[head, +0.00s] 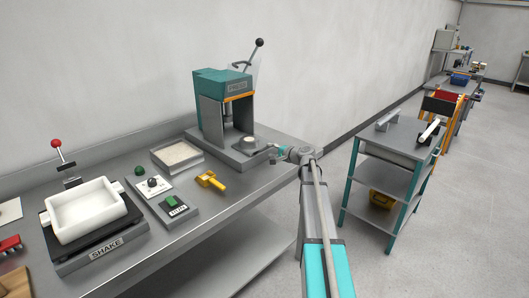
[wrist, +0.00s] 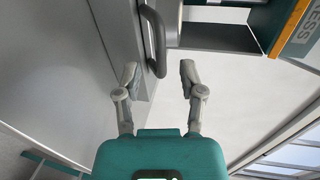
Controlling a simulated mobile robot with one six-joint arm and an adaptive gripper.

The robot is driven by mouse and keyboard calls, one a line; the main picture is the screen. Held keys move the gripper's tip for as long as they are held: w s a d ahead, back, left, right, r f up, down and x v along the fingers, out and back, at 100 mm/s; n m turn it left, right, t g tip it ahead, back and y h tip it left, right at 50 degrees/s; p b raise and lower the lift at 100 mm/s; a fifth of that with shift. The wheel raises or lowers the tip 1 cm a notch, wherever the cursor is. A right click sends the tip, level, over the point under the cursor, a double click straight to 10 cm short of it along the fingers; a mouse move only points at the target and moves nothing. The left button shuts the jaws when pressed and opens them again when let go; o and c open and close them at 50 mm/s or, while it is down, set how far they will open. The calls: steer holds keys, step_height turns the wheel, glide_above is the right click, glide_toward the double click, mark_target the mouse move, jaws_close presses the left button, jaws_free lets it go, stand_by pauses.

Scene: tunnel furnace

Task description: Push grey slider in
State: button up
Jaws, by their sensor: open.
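The grey slider (head: 254,150) sticks out of the base of the teal and grey press (head: 222,88), with a small round pale piece on top. In the wrist view the slider shows as a flat grey plate (wrist: 112,32) with a dark curved handle (wrist: 154,38) on its side. My gripper (head: 275,152) is at the slider's outer end in the head view. In the wrist view my gripper (wrist: 158,71) is open, and the handle's lower end appears between its fingertips. I cannot tell whether a finger touches the handle.
The bench holds a sand-filled tray (head: 177,156), a yellow piece (head: 211,181), control boxes (head: 175,207) and a white basin (head: 86,212) on the shaker. A teal-legged cart (head: 398,140) stands at right. Floor shows between bench and cart.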

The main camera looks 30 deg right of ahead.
mark_target(265, 148)
steer(key=shift+b+x, duration=0.35)
steer(key=shift+x, duration=1.9)
jaws_close()
